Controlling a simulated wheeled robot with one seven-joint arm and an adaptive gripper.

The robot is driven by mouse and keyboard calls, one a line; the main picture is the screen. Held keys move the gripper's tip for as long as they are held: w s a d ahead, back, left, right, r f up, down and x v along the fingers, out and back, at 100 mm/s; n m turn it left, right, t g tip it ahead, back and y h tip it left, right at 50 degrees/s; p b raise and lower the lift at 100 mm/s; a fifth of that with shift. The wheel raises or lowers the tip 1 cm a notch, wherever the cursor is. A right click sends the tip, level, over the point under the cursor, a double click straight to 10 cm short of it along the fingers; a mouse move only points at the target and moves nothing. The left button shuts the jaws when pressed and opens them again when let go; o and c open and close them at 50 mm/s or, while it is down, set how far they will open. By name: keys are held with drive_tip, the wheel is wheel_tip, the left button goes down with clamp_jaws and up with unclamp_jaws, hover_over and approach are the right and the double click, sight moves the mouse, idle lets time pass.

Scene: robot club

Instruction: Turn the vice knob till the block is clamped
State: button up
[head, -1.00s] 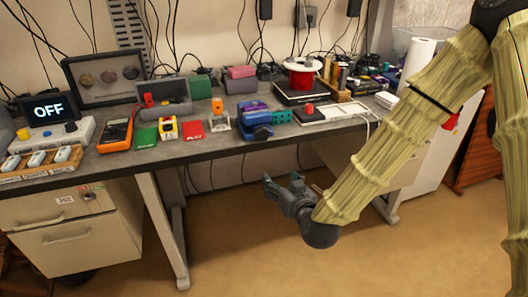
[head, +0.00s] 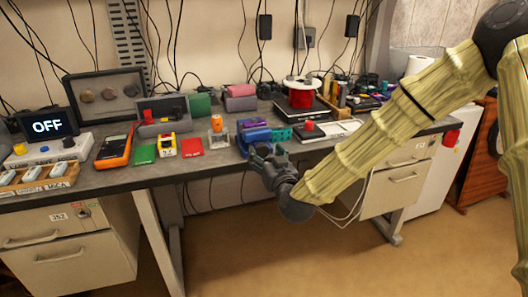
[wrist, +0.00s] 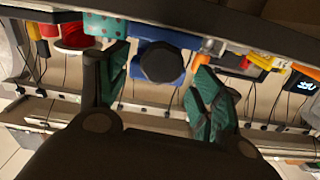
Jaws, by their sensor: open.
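The blue vice (head: 254,134) stands at the front edge of the bench in the head view, partly hidden by my gripper. A purple piece (head: 251,122) shows at its back; I cannot tell whether this is the block or how the jaws sit against it. In the wrist view the vice's dark round knob (wrist: 162,62) faces the camera, with blue body (wrist: 152,30) behind it. My gripper (wrist: 160,55) is open and empty, one finger on each side of the knob with gaps visible. In the head view my gripper (head: 264,157) is at the bench's front edge.
A teal perforated piece (head: 281,134) lies right of the vice. An orange-topped item (head: 216,124) and a red card (head: 192,147) are to its left. A red button on a white panel (head: 335,131) is to the right. Space in front of the bench is open.

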drive_tip(key=shift+x, duration=1.05)
drive_tip(key=shift+c, duration=0.3)
drive_tip(key=c, duration=0.9)
drive_tip(key=shift+c, duration=0.2)
drive_tip(key=m+b, duration=0.1)
drive_tip(key=m, duration=0.3)
drive_tip(key=shift+d+f, duration=0.1)
drive_tip(key=shift+f, duration=0.05)
drive_tip(key=m+b, duration=0.2)
drive_tip(key=m, duration=0.3)
drive_tip(key=shift+d+f, duration=0.1)
drive_tip(key=m+b, duration=0.2)
drive_tip(key=m, duration=0.3)
drive_tip(key=shift+w+f+m+b, duration=0.1)
drive_tip(key=shift+f+m+b, duration=0.05)
drive_tip(key=shift+m+b, duration=1.25)
drive_tip(key=shift+m, duration=1.3)
